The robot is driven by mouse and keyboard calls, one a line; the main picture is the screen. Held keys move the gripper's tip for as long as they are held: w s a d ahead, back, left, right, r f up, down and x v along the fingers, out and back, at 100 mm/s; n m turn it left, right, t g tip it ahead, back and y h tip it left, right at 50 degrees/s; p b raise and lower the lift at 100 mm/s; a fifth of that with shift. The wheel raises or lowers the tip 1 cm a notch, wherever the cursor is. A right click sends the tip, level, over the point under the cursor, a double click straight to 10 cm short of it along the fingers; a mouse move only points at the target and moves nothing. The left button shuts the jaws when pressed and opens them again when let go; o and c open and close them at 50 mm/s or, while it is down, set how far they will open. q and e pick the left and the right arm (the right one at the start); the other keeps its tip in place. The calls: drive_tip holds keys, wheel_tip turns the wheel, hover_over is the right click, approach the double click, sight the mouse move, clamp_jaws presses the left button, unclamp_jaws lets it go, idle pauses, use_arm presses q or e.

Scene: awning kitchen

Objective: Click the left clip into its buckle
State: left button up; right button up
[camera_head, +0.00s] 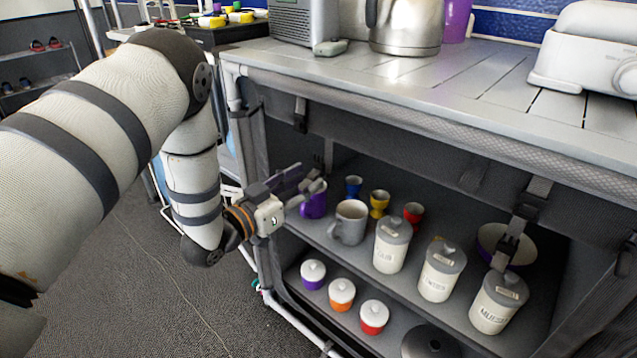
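A dark strap with a clip (300,115) hangs at the left end of the grey fabric front under the counter. Its fine detail is too small to tell whether it is fastened. A second strap with a larger dark buckle (512,240) hangs at the right, in front of a bowl. My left gripper (311,177) is below the left strap, beside the purple mug at the shelf's left end. Its fingers look apart, with nothing seen between them. My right gripper is out of view.
The upper shelf holds a purple mug (314,203), a grey mug (349,222), small coloured cups and lidded canisters (392,246). Small lidded jars (341,294) stand on the lower shelf. A kettle (405,28) and toaster (590,50) stand on the counter (480,85). A white frame post edges the left.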

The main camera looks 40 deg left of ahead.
sight(309, 178)
use_arm(q)
drive_tip(key=w, duration=0.3)
drive_tip(key=shift+w+d+b, duration=0.15)
drive_tip(key=shift+w+b, duration=0.05)
drive_tip(key=shift+b, duration=0.1)
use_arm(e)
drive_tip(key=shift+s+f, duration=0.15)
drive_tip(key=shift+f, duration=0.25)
use_arm(q)
drive_tip(key=shift+c, duration=0.3)
